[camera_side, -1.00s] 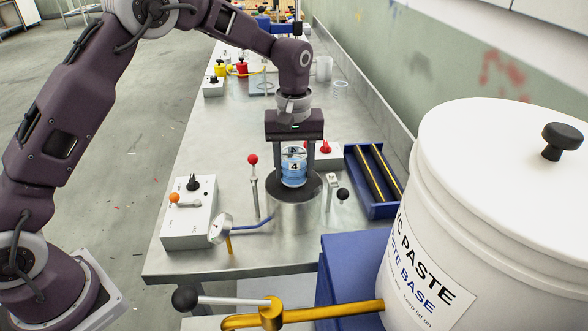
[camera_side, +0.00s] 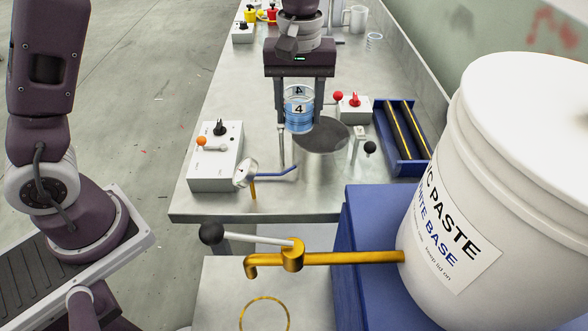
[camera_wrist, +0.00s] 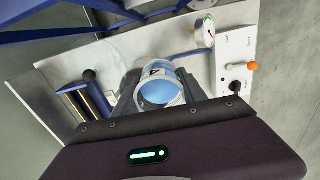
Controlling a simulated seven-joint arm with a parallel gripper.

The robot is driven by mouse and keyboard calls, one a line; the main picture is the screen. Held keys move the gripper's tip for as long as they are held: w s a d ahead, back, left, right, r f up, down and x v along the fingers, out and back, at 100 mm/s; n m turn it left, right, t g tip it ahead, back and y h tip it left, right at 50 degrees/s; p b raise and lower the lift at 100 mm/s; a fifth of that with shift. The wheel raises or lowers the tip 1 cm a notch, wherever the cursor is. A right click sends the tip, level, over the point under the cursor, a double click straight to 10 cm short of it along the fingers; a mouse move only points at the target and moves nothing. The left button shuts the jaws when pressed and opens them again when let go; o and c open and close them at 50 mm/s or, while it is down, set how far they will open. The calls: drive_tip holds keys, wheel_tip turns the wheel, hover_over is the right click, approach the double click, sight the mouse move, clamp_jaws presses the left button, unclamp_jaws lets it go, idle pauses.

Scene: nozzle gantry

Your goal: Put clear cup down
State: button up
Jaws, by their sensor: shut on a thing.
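The clear cup (camera_side: 299,117) carries a "4" label and has blue in its lower part. My gripper (camera_side: 298,103) is shut on it, with one finger on each side, and holds it upright. In the side view the cup overlaps the left edge of a dark round disc (camera_side: 325,137) on the metal bench; its height above the bench is hard to tell. The cup also shows in the wrist view (camera_wrist: 160,90), between the fingers. A thin gold ring (camera_side: 265,300) is marked on a pale lower platform at the front, under a yellow spout (camera_side: 340,258).
A white paste bucket (camera_side: 490,190) on a blue block fills the right. A lever with a black ball (camera_side: 212,234) joins the spout. A gauge (camera_side: 245,173), a control box (camera_side: 215,158) and a blue tray (camera_side: 400,140) stand around the disc.

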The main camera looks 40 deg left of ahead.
sight(287, 194)
drive_tip(key=s+f, duration=0.1)
drive_tip(key=f, duration=0.4)
drive_tip(key=s+f, duration=0.1)
drive_tip(key=f, duration=0.5)
drive_tip(key=s+f, duration=0.1)
drive_tip(key=f, duration=0.5)
drive_tip(key=shift+s+f, duration=0.2)
drive_tip(key=shift+s, duration=0.2)
drive_tip(key=shift+f, duration=0.15)
drive_tip(key=o, duration=1.2)
